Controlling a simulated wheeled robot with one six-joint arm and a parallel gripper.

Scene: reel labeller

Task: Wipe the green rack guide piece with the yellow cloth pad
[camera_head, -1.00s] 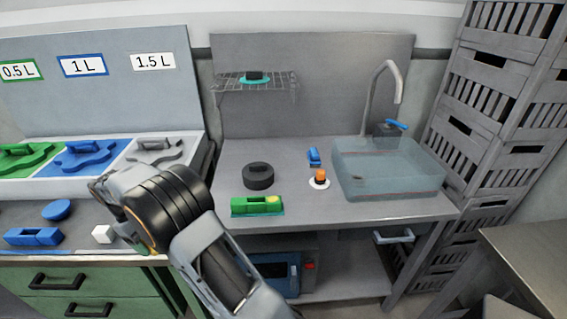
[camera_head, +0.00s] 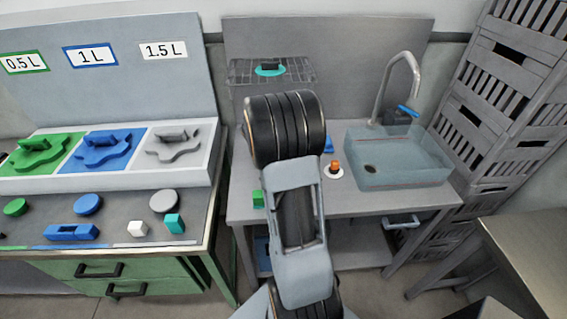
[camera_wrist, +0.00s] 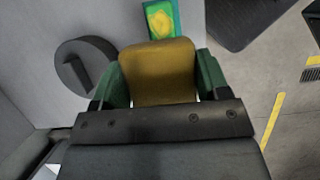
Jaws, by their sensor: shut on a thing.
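The yellow cloth pad (camera_wrist: 158,62) is between the green-tipped fingers of my gripper (camera_wrist: 160,76) in the wrist view, and the gripper is shut on it. The green rack guide piece (camera_wrist: 147,10) shows at the top edge of the wrist view, just beyond the pad, with a yellow patch on its top. I cannot tell whether pad and piece touch. In the head view only the left end of the green piece (camera_head: 258,199) shows on the grey bench. My arm covers the rest of it, and the gripper and pad are hidden there.
A dark round piece with a raised bar (camera_wrist: 72,82) lies left of the pad. The bench also holds an orange-topped button (camera_head: 335,168) and a sink (camera_head: 400,160). A wire shelf (camera_head: 300,72) is above. The counter with green drawers (camera_head: 60,210) stands left.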

